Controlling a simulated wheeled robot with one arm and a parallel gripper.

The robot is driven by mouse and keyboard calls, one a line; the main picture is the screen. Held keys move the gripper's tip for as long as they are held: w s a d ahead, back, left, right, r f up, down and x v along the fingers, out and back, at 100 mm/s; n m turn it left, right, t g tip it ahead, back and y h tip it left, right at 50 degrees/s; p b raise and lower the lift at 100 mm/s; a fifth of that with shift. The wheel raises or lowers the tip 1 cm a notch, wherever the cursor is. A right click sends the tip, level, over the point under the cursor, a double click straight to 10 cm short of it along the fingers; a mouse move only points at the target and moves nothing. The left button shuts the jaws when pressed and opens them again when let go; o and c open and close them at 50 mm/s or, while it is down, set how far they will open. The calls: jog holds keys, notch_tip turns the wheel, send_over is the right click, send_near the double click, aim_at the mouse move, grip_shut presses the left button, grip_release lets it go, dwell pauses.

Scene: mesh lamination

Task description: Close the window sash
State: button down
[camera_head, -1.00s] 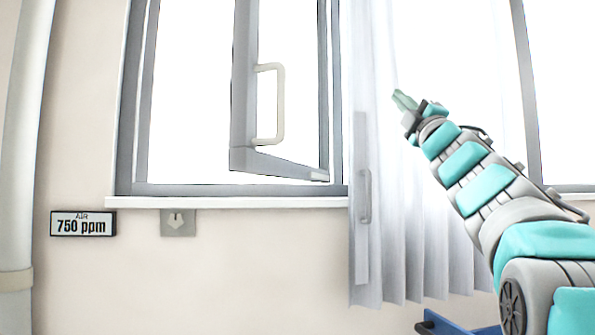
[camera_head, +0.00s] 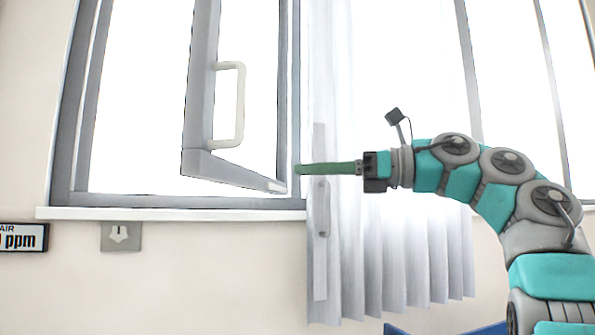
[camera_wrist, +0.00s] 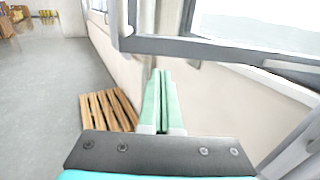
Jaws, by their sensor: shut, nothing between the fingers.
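The grey-framed window sash (camera_head: 200,90) stands swung open into the room, with a pale handle (camera_head: 240,105) on its free edge side. Its lower rail (camera_head: 232,170) slants toward the right side of the window frame (camera_head: 72,130). In the wrist view the sash's lower corner and rail (camera_wrist: 180,47) cross above my fingers. My gripper (camera_head: 302,169) is shut and empty, its green fingers pointing left just right of the lower rail's end, in front of the curtain edge. I cannot tell whether the fingertips touch the frame. The shut fingers also show in the wrist view (camera_wrist: 160,82).
A white curtain (camera_head: 390,250) with a handled strip hangs right of the window, behind my arm. A sill (camera_head: 180,214) runs below. A wooden pallet (camera_wrist: 108,113) lies on the floor, and open floor (camera_wrist: 40,90) is at left. An air sign (camera_head: 22,237) hangs on the wall.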

aim_at(225, 171)
jog(key=p+x, duration=0.1)
jog(key=x, duration=1.1)
jog(key=shift+a, duration=0.15)
